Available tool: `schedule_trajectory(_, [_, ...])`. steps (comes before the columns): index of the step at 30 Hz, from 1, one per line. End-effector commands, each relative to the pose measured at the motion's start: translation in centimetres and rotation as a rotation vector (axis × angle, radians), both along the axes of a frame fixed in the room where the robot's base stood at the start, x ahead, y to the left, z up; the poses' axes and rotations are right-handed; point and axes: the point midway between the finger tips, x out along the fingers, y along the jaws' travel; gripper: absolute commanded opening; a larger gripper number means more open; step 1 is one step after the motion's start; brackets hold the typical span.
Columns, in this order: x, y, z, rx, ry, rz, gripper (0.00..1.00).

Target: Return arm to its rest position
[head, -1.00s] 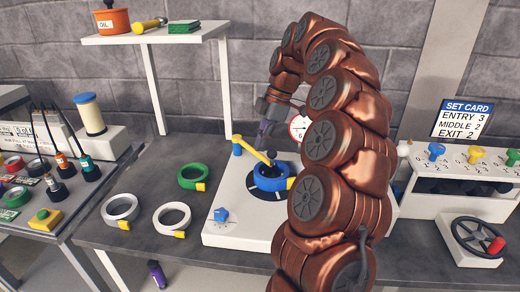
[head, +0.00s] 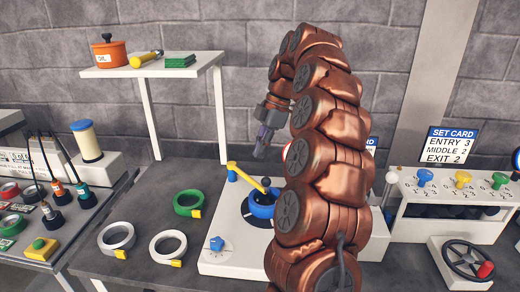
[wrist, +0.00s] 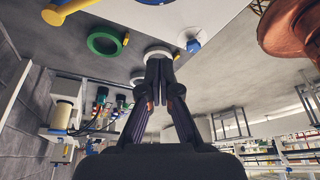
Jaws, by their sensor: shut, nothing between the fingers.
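My copper-coloured arm rises at the right of centre in the head view and curls over at the top. My gripper (head: 262,150) hangs pointing down, above and apart from the white machine plate (head: 213,262) with its yellow lever (head: 243,176). In the wrist view my gripper (wrist: 159,62) has its dark fingers together with nothing between them. A blue ring (head: 258,211) sits on the plate, partly hidden by my arm. A rest position is not marked in any view.
A green roll (head: 181,203) and two white rolls (head: 104,240) (head: 155,250) lie on the bench left of the plate. A shelf (head: 140,68) stands behind. The set card (head: 450,146), lever box (head: 455,205) and handwheel (head: 468,270) are at right.

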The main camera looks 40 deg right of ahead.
Motion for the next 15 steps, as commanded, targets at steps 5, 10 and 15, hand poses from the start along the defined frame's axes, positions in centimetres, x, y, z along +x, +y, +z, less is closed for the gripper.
schedule_trajectory(5, [0.0,0.0,0.0,0.0,0.0,0.0,0.0])
schedule_trajectory(10, [0.0,0.2,0.0,-0.001,0.001,-0.001,0.0])
schedule_trajectory(15, [-0.6,2.6,0.5,-0.003,0.033,-0.032,0.0])
